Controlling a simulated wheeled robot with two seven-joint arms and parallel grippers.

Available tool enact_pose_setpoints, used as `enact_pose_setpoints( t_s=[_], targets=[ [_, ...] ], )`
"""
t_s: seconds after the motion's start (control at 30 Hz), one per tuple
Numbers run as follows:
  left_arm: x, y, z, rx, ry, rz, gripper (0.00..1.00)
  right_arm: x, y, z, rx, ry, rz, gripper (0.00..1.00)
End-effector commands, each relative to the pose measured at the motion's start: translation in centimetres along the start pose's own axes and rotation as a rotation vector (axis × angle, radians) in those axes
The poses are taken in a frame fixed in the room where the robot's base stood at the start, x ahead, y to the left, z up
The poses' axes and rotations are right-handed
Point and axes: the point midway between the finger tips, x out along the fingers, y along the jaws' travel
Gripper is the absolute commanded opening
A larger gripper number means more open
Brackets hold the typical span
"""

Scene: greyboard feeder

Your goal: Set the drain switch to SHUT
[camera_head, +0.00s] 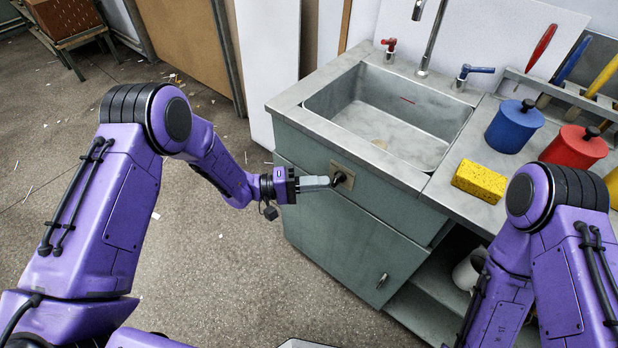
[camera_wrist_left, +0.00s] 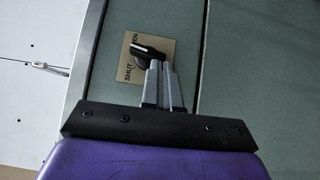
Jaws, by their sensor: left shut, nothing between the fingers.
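The drain switch is a black knob (camera_wrist_left: 148,53) on a tan plate (camera_wrist_left: 168,46) on the grey-green cabinet front below the sink. The plate also shows in the head view (camera_head: 346,170). In the left wrist view the plate reads SHUT at its lower left; a second word ending in EN is partly covered at its upper left. The knob's white-marked end points to the upper left, by EN. My left gripper (camera_head: 331,182) is shut and empty, its fingertips (camera_wrist_left: 160,66) right by the knob; I cannot tell whether they touch. My right gripper is out of view.
The sink (camera_head: 320,103) has a red-handled tap (camera_head: 389,45) and a blue-handled tap (camera_head: 476,70). A yellow sponge (camera_head: 479,181), a blue pot (camera_head: 513,127) and a red pot (camera_head: 573,148) stand on the counter. The floor left of the cabinet is open, with small scraps.

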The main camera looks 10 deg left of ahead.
Motion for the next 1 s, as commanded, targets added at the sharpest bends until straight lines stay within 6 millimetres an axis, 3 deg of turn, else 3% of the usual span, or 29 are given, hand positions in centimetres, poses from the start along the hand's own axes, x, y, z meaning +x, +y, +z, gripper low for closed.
enact_pose_setpoints(
  t_s=[1.0],
  targets=[
    [1.1, -0.8, 0.3, -0.166, -0.009, 0.175, 0.0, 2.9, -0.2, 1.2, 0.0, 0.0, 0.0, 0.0]
  ],
)
